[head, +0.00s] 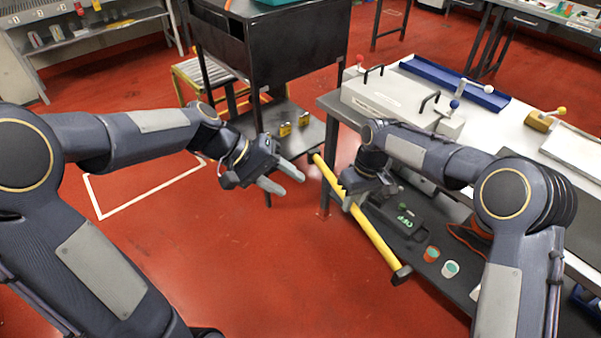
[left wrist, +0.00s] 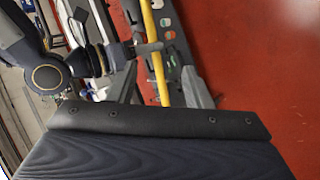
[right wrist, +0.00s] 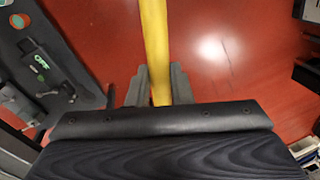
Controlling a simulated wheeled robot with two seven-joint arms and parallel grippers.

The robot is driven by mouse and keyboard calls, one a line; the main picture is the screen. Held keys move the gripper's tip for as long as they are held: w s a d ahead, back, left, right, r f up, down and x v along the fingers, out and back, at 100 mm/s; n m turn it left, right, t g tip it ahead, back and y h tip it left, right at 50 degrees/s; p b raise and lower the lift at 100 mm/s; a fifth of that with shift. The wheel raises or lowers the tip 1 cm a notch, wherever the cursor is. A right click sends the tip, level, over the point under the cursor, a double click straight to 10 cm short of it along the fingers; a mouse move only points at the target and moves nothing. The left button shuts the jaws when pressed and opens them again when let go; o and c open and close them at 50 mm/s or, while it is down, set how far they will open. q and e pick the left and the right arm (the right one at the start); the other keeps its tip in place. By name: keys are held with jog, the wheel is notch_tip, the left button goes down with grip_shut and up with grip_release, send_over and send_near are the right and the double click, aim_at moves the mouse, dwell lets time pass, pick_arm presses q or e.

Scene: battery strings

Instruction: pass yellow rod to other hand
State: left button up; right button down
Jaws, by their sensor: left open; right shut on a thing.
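The yellow rod (head: 372,232) is held in the air by my right gripper (head: 350,195), which is shut on it at its upper part. The rod slants from its upper left end down to a dark block-like end at lower right. It also shows in the right wrist view (right wrist: 155,45) between the fingers, and in the left wrist view (left wrist: 156,60). My left gripper (head: 283,180) is open and empty, to the left of the rod's upper end and apart from it in the head view. In the left wrist view the rod passes behind the gap between my left fingers.
A workbench (head: 345,112) with a lower shelf stands at right, holding a grey case (head: 385,98) and a blue tray (head: 450,82). Cups (head: 450,269) stand on the lower shelf. A black cart (head: 275,45) stands behind the grippers. Red floor is clear below them.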

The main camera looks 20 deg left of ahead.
aim_at(338, 190)
pick_arm(q)
jog(key=w+f+n+h, duration=0.2)
jog(key=w+f+h, duration=0.1)
jog(key=w+f, duration=0.6)
jog(key=x, duration=0.4)
jog(key=w+x, duration=0.1)
jog(key=x, duration=0.3)
jog(key=r+x, duration=0.1)
jog(key=x, duration=0.3)
jog(key=shift+w+d+f, duration=0.1)
jog(key=shift+w, duration=0.15)
grip_shut()
pick_arm(e)
jog(key=c, duration=1.2)
grip_release()
